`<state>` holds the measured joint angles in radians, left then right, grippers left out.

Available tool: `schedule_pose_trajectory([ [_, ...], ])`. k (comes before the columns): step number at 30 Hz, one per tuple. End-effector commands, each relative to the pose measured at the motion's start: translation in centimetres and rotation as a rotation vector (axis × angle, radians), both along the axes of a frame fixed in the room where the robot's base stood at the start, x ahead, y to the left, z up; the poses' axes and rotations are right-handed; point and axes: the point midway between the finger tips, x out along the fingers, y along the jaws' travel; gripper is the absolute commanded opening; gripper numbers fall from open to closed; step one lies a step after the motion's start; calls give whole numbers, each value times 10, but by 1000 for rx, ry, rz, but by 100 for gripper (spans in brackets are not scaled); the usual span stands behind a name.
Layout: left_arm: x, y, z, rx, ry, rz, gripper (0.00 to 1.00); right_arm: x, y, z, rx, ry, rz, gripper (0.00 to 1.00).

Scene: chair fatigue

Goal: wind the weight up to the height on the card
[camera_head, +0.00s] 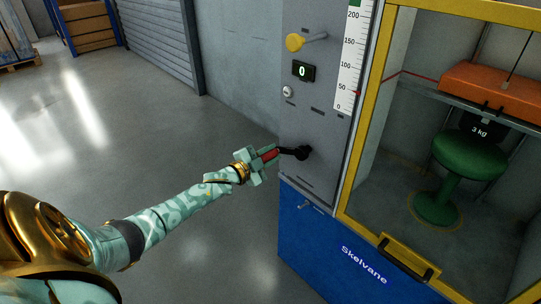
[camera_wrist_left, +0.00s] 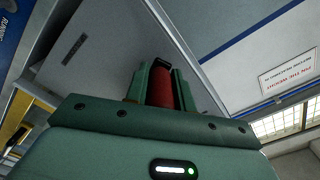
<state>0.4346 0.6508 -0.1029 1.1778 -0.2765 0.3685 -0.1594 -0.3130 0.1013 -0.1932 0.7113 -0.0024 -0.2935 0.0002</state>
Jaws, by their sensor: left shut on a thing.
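My left gripper (camera_head: 262,161) is shut on the red handle of the black crank (camera_head: 296,152) on the front of the grey machine panel. In the left wrist view the red crank handle (camera_wrist_left: 162,88) stands between the two green fingers. A weight marked 3 kg (camera_head: 480,131) hangs inside the yellow-framed bay, above a green stool (camera_head: 468,156). A white height scale (camera_head: 353,55), marked 0 to 200, runs up the panel's right edge. A red mark (camera_head: 358,93) sits low on it, near 50. I see no card. My right gripper is not in view.
The panel also carries a yellow knob or lever (camera_head: 296,41), a display reading 0 (camera_head: 303,71) and a small round lock or switch (camera_head: 288,91). The grey floor (camera_head: 120,130) at left is clear.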

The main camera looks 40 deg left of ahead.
Motion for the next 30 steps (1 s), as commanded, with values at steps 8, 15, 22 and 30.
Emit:
schedule_pose_trajectory([
  [8, 1, 2, 4, 0, -5, 3, 46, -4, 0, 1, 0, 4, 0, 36],
  [15, -6, 1, 4, -2, -4, 2, 46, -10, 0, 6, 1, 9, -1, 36],
  [22, -56, 6, 8, -3, -4, 2, 46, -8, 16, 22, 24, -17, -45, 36],
  [30, -126, 12, 7, -2, -4, 5, 46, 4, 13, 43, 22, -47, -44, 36],
])
